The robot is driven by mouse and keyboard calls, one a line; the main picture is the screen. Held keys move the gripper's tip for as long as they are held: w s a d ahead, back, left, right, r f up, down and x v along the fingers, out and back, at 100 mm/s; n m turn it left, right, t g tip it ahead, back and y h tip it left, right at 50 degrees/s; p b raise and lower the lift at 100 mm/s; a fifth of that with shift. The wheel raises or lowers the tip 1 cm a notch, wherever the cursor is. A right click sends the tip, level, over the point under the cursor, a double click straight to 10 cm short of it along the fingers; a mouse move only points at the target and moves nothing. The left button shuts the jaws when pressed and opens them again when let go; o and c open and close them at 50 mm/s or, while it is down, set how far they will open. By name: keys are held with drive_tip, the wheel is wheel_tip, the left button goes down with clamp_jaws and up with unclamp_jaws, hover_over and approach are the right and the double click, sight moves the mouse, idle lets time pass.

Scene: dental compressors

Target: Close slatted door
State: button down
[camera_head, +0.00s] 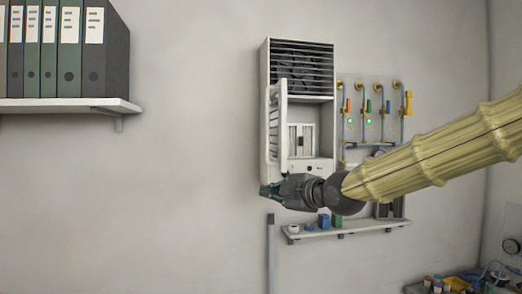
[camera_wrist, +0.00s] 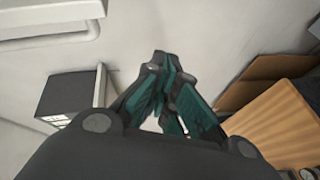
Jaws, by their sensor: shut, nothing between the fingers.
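A tall white cabinet (camera_head: 329,168) hangs on the wall, with a dark louvred section at its top. The slatted door (camera_head: 284,125) stands open at the cabinet's left side, swung out and seen nearly edge-on. A pale slatted insert shows inside the opening. My gripper (camera_head: 266,191) is just below the door's lower end, pointing left; I cannot tell whether it touches the door. Its teal fingers are closed together and empty in the wrist view (camera_wrist: 167,85). The door cannot be made out with certainty in the wrist view.
Pipes and valves (camera_head: 372,115) are on the wall right of the cabinet. A small shelf (camera_head: 350,231) with small items is below my gripper. A binder shelf (camera_head: 70,104) is at upper left. The wall between is clear. A brown wooden surface (camera_wrist: 275,125) shows right in the wrist view.

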sight(268, 127)
drive_tip(key=s+r+n+t+y, duration=0.1)
drive_tip(key=s+r+n, duration=0.1)
drive_tip(key=r, duration=0.7)
drive_tip(key=s+r+n+y, duration=0.1)
drive_tip(key=s+r+n, duration=0.15)
drive_tip(key=r, duration=0.55)
drive_tip(key=w+a+p, duration=0.3)
drive_tip(key=w+p, duration=0.6)
drive_tip(key=shift+a, duration=0.15)
drive_tip(key=shift+d, duration=0.25)
